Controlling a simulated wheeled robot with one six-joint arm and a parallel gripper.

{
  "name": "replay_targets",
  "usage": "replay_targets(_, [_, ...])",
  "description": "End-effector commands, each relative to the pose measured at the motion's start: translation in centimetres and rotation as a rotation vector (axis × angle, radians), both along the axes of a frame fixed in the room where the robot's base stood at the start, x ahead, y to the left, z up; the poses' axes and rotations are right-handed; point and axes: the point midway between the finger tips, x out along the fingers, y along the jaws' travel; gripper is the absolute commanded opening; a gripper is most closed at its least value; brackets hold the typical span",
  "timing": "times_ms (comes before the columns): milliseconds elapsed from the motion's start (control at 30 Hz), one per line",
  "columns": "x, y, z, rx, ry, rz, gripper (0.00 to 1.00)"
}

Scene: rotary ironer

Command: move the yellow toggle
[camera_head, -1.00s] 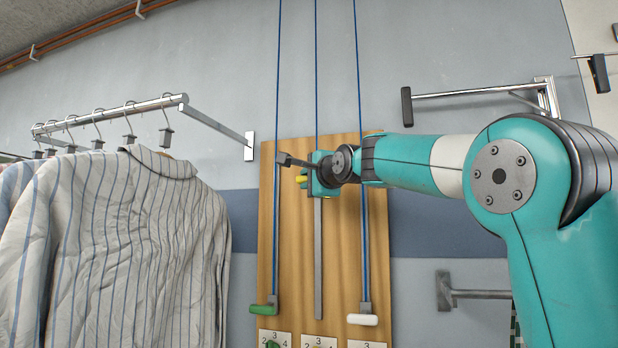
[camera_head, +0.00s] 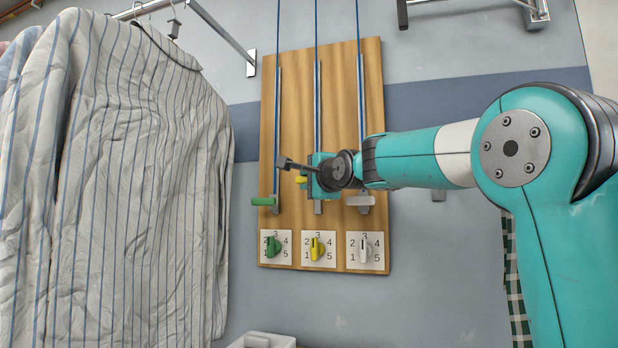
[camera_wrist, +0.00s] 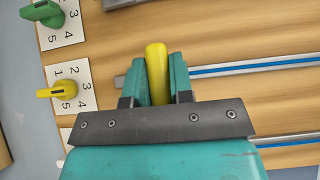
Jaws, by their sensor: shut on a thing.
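A yellow handle (camera_head: 301,180) sits on the middle vertical rail (camera_head: 318,120) of the wooden board, near the rail's lower end. My gripper (camera_head: 311,176) is shut on it. In the wrist view the yellow handle (camera_wrist: 157,68) stands between my two teal fingers (camera_wrist: 157,85), with its rounded end sticking out past them. A separate yellow rotary knob (camera_head: 317,247) sits below on a dial plate numbered 1 to 5. In the wrist view this knob (camera_wrist: 58,92) is left of my gripper and apart from it.
A green handle (camera_head: 263,201) and a white handle (camera_head: 360,200) hang low on the side rails. A green knob (camera_head: 273,247) and a white knob (camera_head: 364,248) flank the yellow knob. A striped shirt (camera_head: 130,190) hangs close on the left. A wall bracket (camera_head: 470,5) is at upper right.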

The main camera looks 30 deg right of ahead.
Motion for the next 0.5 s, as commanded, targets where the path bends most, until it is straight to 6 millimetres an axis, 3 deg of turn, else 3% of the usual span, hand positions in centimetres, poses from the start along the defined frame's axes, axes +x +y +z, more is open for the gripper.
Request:
replay_targets(433, [0.02,0.01,-0.53,-0.001,0.002,0.000,0.00])
replay_targets(467, [0.02,0.01,-0.52,-0.001,0.002,0.000,0.26])
replay_targets(500, [0.01,0.01,-0.51,-0.001,0.002,0.000,0.35])
